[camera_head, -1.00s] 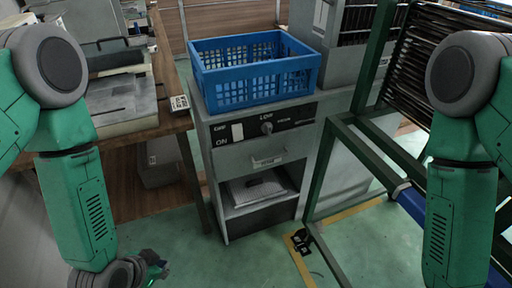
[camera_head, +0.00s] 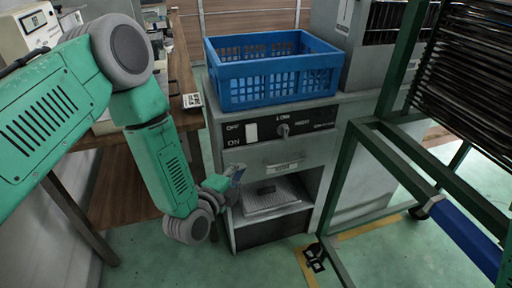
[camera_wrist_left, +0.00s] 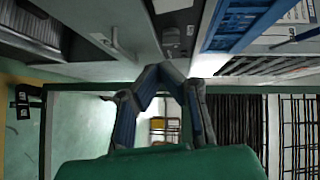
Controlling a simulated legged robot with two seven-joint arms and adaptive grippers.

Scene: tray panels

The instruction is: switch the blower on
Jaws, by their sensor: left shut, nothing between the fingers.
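The blower is a grey cabinet (camera_head: 285,155) with a dark control panel marked OFF and ON. In the left wrist view, the fingertips (camera_wrist_left: 160,72) meet below the dark panel (camera_wrist_left: 178,38), which appears turned sideways. I cannot tell the switch's position. My right gripper is out of view.
A blue crate (camera_head: 272,72) stands on the cabinet top. An open shelf below the panel holds a grey object (camera_head: 270,196). A green frame (camera_head: 345,190) with dark rods stands close on the right. A wooden table (camera_head: 186,88) is on the left.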

